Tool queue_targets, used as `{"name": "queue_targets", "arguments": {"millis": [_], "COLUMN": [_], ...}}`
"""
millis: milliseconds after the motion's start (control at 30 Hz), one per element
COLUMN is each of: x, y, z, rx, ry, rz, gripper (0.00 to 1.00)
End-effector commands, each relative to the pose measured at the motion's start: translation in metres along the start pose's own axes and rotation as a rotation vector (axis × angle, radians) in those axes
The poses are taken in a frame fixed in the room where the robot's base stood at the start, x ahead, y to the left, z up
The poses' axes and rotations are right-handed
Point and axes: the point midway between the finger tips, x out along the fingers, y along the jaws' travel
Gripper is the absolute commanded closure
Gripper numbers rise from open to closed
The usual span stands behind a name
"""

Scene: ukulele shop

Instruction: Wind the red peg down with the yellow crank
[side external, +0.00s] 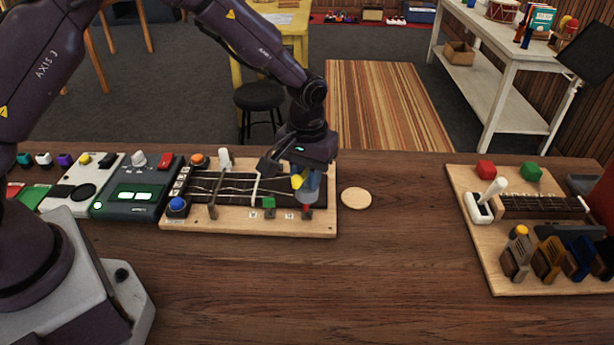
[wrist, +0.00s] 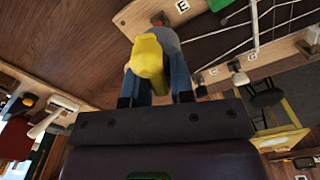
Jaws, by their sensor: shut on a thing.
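The yellow crank (side external: 297,181) is at the right end of the fretboard-like board (side external: 235,224), just above the red peg (side external: 306,208). In the wrist view the yellow crank (wrist: 149,57) sits between my blue fingers, with a grey round part behind it. My gripper (side external: 309,186) is shut on the crank, pointing down; it also shows in the wrist view (wrist: 158,68). A little of the red peg (wrist: 140,17) shows beyond the crank. I cannot tell whether the crank is fully seated on the peg.
A green peg (side external: 268,203) stands just left of the red one. White (side external: 224,158), orange (side external: 198,160) and blue (side external: 177,206) pegs are farther left. A wooden disc (side external: 356,197) lies to the right. A tool board (side external: 485,270) fills the right side; the table between is clear.

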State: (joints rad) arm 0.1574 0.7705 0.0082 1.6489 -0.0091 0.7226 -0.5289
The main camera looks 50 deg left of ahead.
Motion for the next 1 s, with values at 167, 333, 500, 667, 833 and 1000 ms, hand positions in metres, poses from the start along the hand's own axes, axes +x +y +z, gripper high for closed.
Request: {"name": "queue_targets", "arguments": {"millis": [167,333,500,667,833,1000], "x": [-0.006,-0.011,-0.014,-0.018,-0.032,-0.045], "y": [0.000,0.000,0.000,0.000,0.000,0.000], "z": [0.000,0.000,0.000,0.000,-0.001,-0.001], "rx": [-0.013,-0.024,-0.031,-0.032,-0.032,-0.032], "ry": [0.000,0.000,0.000,0.000,0.002,0.002], "rz": [0.000,0.000,0.000,0.000,0.001,0.001], "gripper": [1.00,1.00,1.00,1.00,1.00,1.00]}}
